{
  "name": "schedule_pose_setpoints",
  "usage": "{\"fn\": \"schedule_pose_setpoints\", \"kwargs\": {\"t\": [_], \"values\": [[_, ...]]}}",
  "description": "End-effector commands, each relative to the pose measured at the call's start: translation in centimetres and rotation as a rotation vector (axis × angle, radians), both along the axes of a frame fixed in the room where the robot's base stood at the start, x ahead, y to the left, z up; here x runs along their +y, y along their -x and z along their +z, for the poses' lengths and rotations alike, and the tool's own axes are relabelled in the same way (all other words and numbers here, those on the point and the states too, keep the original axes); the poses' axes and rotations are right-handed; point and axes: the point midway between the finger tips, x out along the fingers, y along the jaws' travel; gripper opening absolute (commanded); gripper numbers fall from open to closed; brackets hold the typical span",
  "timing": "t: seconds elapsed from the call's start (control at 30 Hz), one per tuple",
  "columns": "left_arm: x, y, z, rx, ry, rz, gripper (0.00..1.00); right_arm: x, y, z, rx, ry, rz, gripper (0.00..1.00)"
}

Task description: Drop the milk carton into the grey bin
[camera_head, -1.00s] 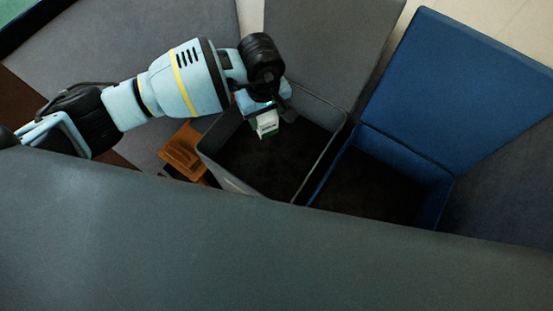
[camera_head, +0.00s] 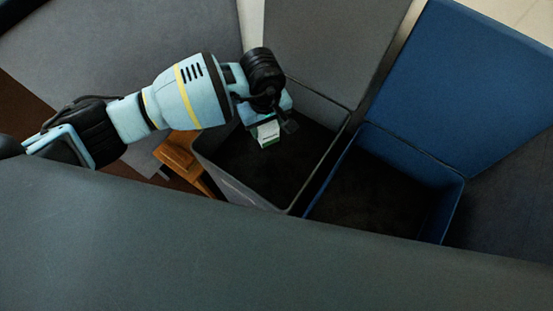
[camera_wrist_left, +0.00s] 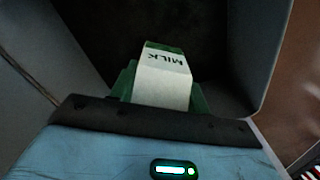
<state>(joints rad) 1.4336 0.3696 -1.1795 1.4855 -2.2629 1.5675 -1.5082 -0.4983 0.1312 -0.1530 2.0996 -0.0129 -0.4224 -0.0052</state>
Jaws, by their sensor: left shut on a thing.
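The milk carton (camera_head: 268,133) is small, white and green. In the left wrist view the carton (camera_wrist_left: 163,78) shows its "MILK" lettering. My left gripper (camera_head: 272,118) is shut on the carton and holds it over the opening of the grey bin (camera_head: 237,186). The fingertips are mostly hidden in the head view. In the left wrist view the bin's dark inside and its grey wall (camera_wrist_left: 258,45) lie beyond the carton. The bin's grey lid (camera_head: 325,45) stands open behind it. My right gripper is not in view.
A blue bin (camera_head: 450,205) with its blue lid (camera_head: 460,85) open stands directly right of the grey bin. A brown wooden object (camera_head: 180,155) is left of the grey bin. A wide dark grey surface (camera_head: 230,255) fills the front.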

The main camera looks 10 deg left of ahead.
Motion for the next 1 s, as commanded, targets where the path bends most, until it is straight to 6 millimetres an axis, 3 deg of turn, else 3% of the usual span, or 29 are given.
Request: {"fn": "schedule_pose_setpoints", "kwargs": {"t": [0.27, 0.3, 0.47, 0.77, 1.0], "values": [[0.0, 0.0, -0.1, -0.001, 0.0, 0.0, 0.25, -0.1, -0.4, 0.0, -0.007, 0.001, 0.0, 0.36], [0.0, 0.0, -0.1, -0.001, 0.0, 0.0, 0.5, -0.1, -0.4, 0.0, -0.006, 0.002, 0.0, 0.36], [0.0, 0.0, -0.1, -0.001, 0.0, 0.0, 0.71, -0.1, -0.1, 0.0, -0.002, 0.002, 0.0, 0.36], [0.0, -0.1, 0.0, -0.001, 0.0, 0.0, 0.72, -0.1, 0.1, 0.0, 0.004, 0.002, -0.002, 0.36], [0.0, -0.1, 3.0, -0.006, 0.001, -0.002, 0.72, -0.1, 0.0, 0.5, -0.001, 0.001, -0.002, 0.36]]}}
